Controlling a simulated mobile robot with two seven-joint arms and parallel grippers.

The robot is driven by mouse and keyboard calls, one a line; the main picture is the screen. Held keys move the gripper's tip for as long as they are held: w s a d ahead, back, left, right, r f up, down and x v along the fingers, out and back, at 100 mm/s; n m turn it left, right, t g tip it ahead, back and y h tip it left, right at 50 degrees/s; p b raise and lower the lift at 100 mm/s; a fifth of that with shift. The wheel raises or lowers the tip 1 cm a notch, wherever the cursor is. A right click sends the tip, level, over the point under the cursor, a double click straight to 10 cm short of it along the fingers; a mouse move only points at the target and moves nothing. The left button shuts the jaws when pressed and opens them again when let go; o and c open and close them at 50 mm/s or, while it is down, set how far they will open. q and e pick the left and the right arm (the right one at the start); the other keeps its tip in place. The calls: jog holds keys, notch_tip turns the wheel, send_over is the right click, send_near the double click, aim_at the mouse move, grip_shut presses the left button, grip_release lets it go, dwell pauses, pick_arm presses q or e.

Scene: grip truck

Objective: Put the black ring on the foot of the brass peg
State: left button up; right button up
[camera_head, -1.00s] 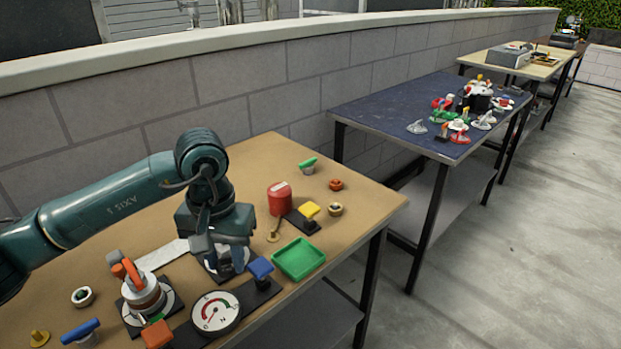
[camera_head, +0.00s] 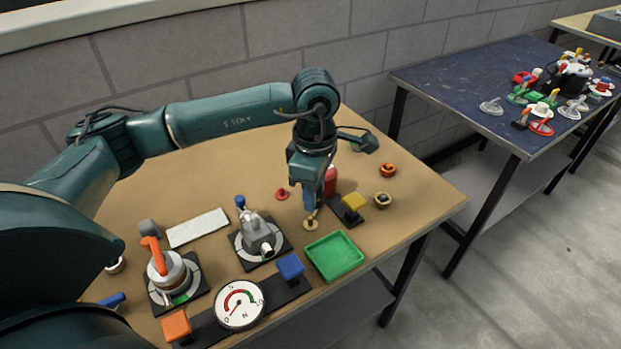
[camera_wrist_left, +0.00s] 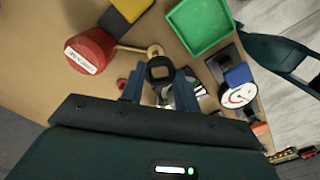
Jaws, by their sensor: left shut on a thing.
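My left gripper (camera_head: 310,204) points down above the table, close to the brass peg (camera_head: 311,224), which stands beside the red canister and the green tray. In the head view the ring is not clear behind the fingers.
The red canister (camera_head: 331,180), the yellow block (camera_head: 354,202) on a black base and the green tray (camera_head: 335,254) crowd the gripper. A grey fixture (camera_head: 260,240), a dial (camera_head: 240,304) and a red peg (camera_head: 282,194) are near. Bare tabletop lies behind.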

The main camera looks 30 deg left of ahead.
aim_at(311, 218)
pick_arm(q)
jog(key=n, duration=0.4)
jog(key=n+p, duration=0.1)
jog(key=n, duration=0.2)
jog(key=shift+w+a+r, duration=0.15)
jog(key=shift+a, duration=0.2)
jog(key=n, duration=0.5)
jog(key=shift+w+a+p, duration=0.1)
jog(key=shift+a+p, duration=0.1)
jog(key=shift+p, duration=0.15)
jog(key=shift+f+b, duration=1)
jog(key=shift+f, duration=0.7)
jog(key=shift+f+b, duration=0.45)
jog(key=shift+f, duration=0.5)
pick_arm(e)
jog(key=shift+w+a+f, duration=0.1)
jog(key=shift+w+f, duration=0.15)
jog(key=shift+f, duration=0.05)
pick_arm(q)
jog(key=shift+r, duration=0.1)
jog(key=shift+b, duration=0.5)
pick_arm(e)
jog(key=shift+s+f, duration=0.1)
jog(key=shift+f, duration=0.25)
pick_arm(q)
jog(key=shift+f, duration=0.25)
pick_arm(e)
jog(key=shift+f, duration=0.2)
